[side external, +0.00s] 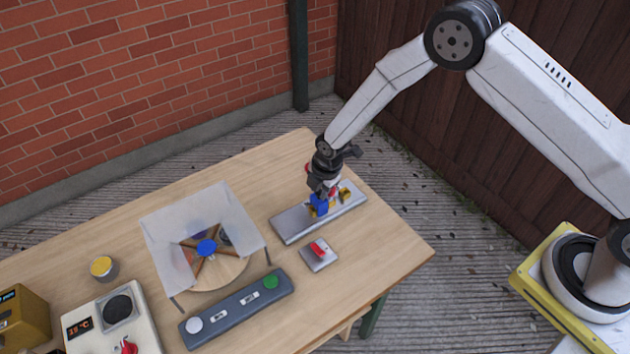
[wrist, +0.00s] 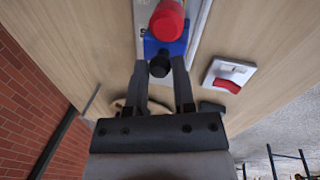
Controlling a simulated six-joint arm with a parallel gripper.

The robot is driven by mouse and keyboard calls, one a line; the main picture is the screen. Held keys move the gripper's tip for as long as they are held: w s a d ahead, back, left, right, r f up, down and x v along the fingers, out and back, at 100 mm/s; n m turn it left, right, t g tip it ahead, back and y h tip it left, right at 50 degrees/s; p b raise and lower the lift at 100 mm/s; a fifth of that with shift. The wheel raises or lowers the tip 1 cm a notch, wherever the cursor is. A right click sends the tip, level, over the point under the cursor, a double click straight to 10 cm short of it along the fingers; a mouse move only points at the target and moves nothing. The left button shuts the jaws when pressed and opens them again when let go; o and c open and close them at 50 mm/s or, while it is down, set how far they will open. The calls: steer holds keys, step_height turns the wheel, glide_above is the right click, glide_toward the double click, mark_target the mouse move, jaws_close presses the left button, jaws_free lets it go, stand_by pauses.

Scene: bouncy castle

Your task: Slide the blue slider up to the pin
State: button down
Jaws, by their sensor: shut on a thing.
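The blue slider (side external: 319,203) sits on a grey metal rail plate (side external: 290,228) on the wooden table. In the wrist view the blue slider (wrist: 177,46) shows behind a black knob (wrist: 160,66) and a red round-ended piece (wrist: 167,20). My gripper (side external: 321,188) is down at the slider, and in the wrist view its fingertips (wrist: 159,70) close on either side of the black knob. A yellow piece (side external: 345,191) stands on the plate just right of the gripper. I cannot tell which piece is the pin; my gripper partly hides this area.
A red switch on a small plate (side external: 318,255) lies just in front of the rail plate. A round wooden turntable with clear walls (side external: 215,270), a grey button bar (side external: 230,310) and a heater box (side external: 100,318) stand to the left. The table's right end is clear.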

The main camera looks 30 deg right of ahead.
mark_target(327, 200)
steer(key=shift+d, duration=0.5)
steer(key=shift+c, duration=2.3)
jaws_free()
steer(key=shift+r, duration=0.15)
step_height(327, 200, up, 7)
steer(key=s, duration=0.1)
steer(key=shift+s+d+r, duration=0.15)
steer(key=shift+s+r, duration=0.05)
steer(key=shift+s, duration=0.05)
